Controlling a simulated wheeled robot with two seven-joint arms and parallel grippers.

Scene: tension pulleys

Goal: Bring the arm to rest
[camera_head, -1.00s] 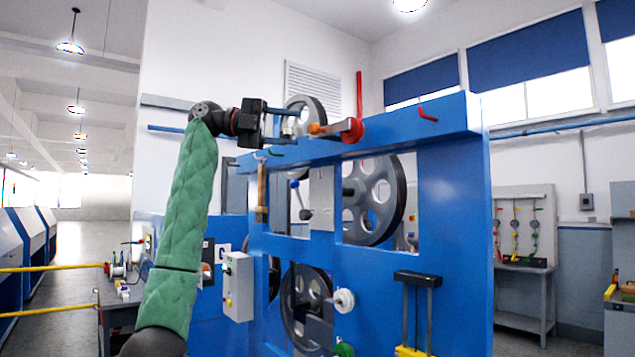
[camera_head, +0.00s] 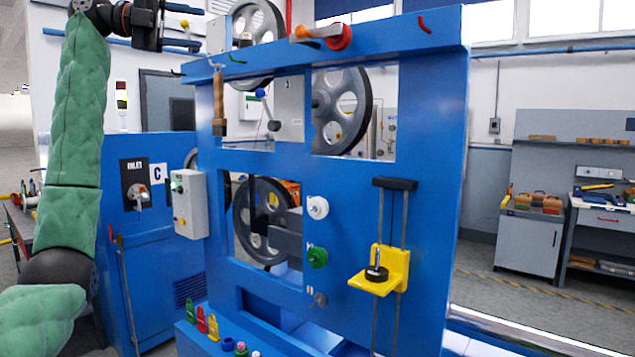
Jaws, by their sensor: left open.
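My left arm, in a green quilted sleeve, rises along the left side of the head view and bends at the top. My left gripper (camera_head: 190,27) is open at the upper left, its two fingers pointing right with nothing between them. It is left of the upper grey pulley wheel (camera_head: 257,42) and above the top left end of the blue frame (camera_head: 420,150). My right gripper is not in view.
A red knob with an orange lever (camera_head: 338,37) sits on the top beam. A yellow bracket (camera_head: 388,270) slides on rods. A grey control box (camera_head: 189,203) and small coloured parts (camera_head: 207,322) are lower left. Workbenches (camera_head: 530,235) stand right.

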